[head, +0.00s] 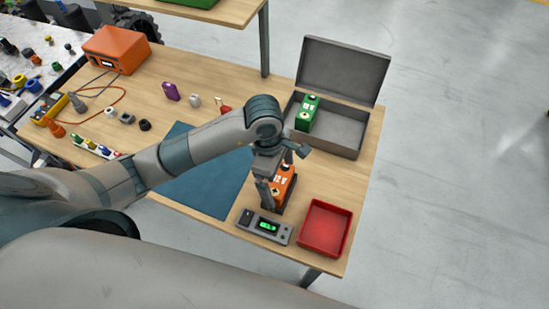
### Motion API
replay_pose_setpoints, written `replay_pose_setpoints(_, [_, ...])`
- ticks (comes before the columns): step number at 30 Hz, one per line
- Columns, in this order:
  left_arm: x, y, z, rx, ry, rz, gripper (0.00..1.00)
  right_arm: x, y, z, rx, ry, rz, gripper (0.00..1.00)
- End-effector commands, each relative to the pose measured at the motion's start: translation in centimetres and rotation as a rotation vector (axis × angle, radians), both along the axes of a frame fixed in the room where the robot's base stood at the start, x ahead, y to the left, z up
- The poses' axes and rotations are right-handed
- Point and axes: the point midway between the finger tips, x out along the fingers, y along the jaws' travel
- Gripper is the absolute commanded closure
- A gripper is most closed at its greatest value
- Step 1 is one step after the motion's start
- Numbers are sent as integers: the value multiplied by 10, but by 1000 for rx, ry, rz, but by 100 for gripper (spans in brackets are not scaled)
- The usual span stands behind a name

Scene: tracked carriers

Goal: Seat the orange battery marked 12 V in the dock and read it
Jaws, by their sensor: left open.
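The orange battery (284,184), with a pale label on its face, stands behind a grey unit (264,227) with a lit green display near the table's front edge. A dark base shows under the battery, but I cannot tell whether it is fully seated. The digits on the display are too small to read surely. My left gripper (279,175) is open, with its fingers around or just above the battery; its wrist hides part of the battery's top. I cannot tell whether the fingers touch it. My right gripper is not in view.
A red tray (326,228) sits right of the grey unit. An open grey case (340,134) holds a green battery (306,113). A blue mat (212,188) lies under my left arm. Small items and an orange box (116,48) occupy the table's left.

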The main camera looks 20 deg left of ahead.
Motion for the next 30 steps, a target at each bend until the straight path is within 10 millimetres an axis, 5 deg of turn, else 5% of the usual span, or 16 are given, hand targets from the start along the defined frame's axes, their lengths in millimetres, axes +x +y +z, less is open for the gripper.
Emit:
replay_pose_setpoints(15, [1,13,84,2,-5,-2,0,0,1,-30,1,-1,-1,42])
replay_pose_setpoints(30, [0,16,103,1,0,-1,0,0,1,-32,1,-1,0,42])
